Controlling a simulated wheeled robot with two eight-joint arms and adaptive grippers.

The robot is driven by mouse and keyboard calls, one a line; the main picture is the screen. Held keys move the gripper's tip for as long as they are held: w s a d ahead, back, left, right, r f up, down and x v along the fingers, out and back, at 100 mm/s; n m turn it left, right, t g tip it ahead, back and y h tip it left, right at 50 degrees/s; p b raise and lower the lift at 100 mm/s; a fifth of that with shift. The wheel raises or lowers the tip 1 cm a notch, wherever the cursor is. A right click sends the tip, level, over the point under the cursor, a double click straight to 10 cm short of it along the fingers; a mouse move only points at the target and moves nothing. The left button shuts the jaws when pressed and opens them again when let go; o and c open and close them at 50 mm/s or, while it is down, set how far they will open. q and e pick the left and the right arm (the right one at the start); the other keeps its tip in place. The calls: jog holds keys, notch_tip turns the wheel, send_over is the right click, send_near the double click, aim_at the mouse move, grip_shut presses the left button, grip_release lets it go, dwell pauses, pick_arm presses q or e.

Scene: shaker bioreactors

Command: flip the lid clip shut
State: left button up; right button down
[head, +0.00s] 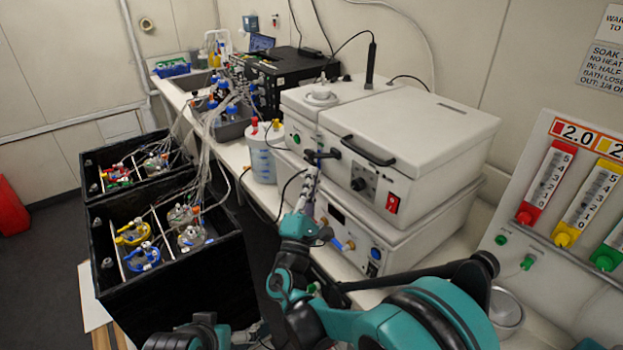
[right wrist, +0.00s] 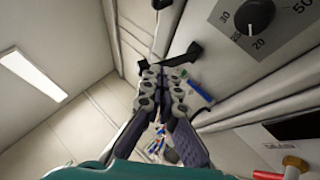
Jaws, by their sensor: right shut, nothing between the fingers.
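The lid clip (head: 322,154) is a small black piece at the front left of the white lidded shaker unit (head: 420,135). A black piece that looks like the same clip shows in the right wrist view (right wrist: 185,54), sticking out at an angle from the white front. My right gripper (head: 312,172) is shut and empty, pointing up, with its tips just below the clip. In the right wrist view its closed fingertips (right wrist: 165,72) are close beneath the black piece; whether they touch cannot be told. My left arm shows only at the bottom edge, its fingers unclear.
A black lid handle (head: 367,150) and a red switch (head: 393,203) are on the unit's front. A lower white unit (head: 345,222) stands beneath it. A white jug (head: 262,160) is to the left. Black boxes with vessels (head: 170,290) stand at the left.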

jog(key=shift+s, duration=0.1)
jog(key=w+d+r+m+g+y+p, duration=0.2)
jog(key=r+m+g+p, duration=0.6)
jog(key=p, duration=1)
jog(key=shift+w+d+r+g, duration=0.3)
jog(key=shift+d+r+g, duration=0.4)
jog(key=shift+g, duration=0.3)
jog(key=shift+p, duration=0.35)
jog(key=shift+r+p, duration=0.5)
jog(key=shift+r, duration=0.25)
